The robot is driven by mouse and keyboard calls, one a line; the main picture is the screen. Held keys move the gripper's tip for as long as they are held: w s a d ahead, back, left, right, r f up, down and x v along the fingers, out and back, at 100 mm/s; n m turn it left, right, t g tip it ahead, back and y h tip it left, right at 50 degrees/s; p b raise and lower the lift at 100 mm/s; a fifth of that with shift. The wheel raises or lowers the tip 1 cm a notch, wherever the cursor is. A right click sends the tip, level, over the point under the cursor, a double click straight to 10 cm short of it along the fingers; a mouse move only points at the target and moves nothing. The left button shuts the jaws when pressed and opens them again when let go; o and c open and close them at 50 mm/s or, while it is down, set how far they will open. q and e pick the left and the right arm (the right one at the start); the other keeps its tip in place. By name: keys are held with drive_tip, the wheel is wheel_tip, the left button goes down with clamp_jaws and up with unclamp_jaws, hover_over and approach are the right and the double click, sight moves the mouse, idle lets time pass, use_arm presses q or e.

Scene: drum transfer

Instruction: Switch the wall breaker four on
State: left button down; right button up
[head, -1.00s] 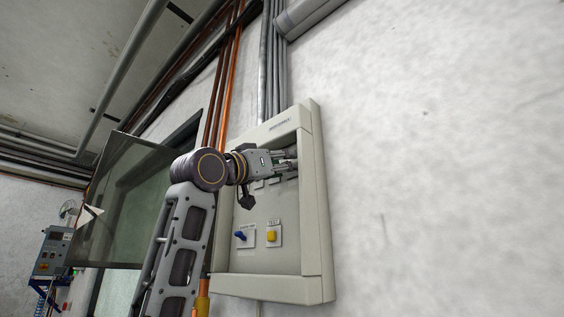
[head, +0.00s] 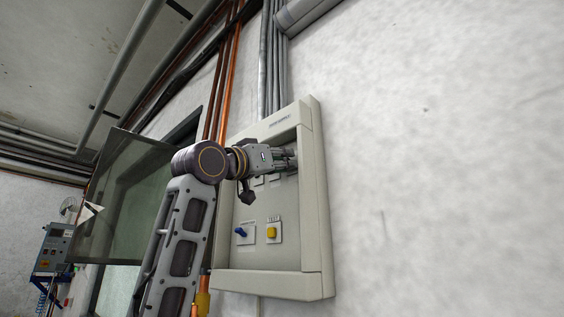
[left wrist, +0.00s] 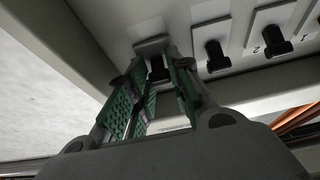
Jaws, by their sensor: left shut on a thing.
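The wall panel (head: 313,230) is a beige box with a raised frame, centre in the head view. My left gripper (head: 287,158) reaches into its upper part from the left. In the left wrist view, my left gripper (left wrist: 160,90) has its green-padded fingers on either side of a black switch lever, breaker four (left wrist: 158,71), the last in the row beside the frame. It is shut on that lever. Another black lever (left wrist: 216,56) and one marked 2 (left wrist: 275,41) stand to its right. In the head view the gripper hides most of the row. My right gripper is not in view.
A blue knob (head: 240,232) and a yellow button (head: 271,232) sit lower on the panel. The panel's raised frame (left wrist: 60,60) runs close beside the fingers. A glass door (head: 125,200) stands open at left. The wall to the right is bare.

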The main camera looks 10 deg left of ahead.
use_arm(q)
drive_tip(key=shift+r, duration=0.1)
drive_tip(key=shift+r+g+y, duration=0.15)
drive_tip(key=shift+g+y, duration=0.15)
drive_tip(key=shift+g, duration=0.2)
drive_tip(key=shift+r+g+y, duration=0.4)
drive_tip(key=shift+g+y, duration=0.4)
drive_tip(key=shift+g, duration=0.3)
drive_tip(key=c, duration=1.3)
unclamp_jaws()
drive_tip(key=v, duration=1.2)
drive_tip(key=shift+f, duration=0.1)
